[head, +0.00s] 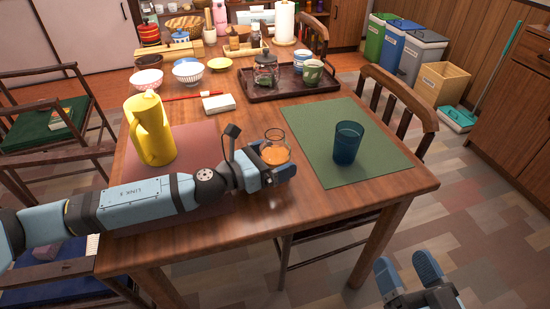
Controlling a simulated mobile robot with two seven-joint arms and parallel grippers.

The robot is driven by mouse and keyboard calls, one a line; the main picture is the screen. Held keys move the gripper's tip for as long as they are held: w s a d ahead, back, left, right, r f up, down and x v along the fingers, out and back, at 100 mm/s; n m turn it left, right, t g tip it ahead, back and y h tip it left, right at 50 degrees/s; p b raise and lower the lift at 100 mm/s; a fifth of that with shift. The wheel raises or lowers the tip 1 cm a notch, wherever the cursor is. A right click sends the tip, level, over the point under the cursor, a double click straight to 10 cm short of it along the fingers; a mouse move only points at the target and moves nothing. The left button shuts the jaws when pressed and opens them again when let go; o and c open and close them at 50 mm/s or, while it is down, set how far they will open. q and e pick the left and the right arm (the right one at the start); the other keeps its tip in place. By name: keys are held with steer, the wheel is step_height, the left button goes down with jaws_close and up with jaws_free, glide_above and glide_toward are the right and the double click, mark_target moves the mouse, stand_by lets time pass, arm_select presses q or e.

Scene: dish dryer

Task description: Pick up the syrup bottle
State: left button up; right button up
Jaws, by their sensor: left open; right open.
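I cannot surely pick out a syrup bottle. A clear round glass vessel with amber-orange contents (276,153) stands on the table just behind my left gripper (276,176). The arm comes in from the left, low across the table's front, and the gripper hides the vessel's lower part; I cannot tell if they touch. The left gripper is open, with nothing visible held in it. A pink bottle (220,18) stands at the table's far end. My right gripper (409,276) is open and empty, off the table at the lower right.
A yellow pitcher (151,130) stands on a reddish mat (192,138). A blue tumbler (347,144) stands on a green mat (312,125). A dark tray (291,92) holds a glass jar (265,71) and mugs. Bowls and other items crowd the far end. Chairs flank the table.

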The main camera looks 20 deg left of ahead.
arm_select(q)
steer(key=c, duration=1.2)
steer(key=shift+r, duration=0.25)
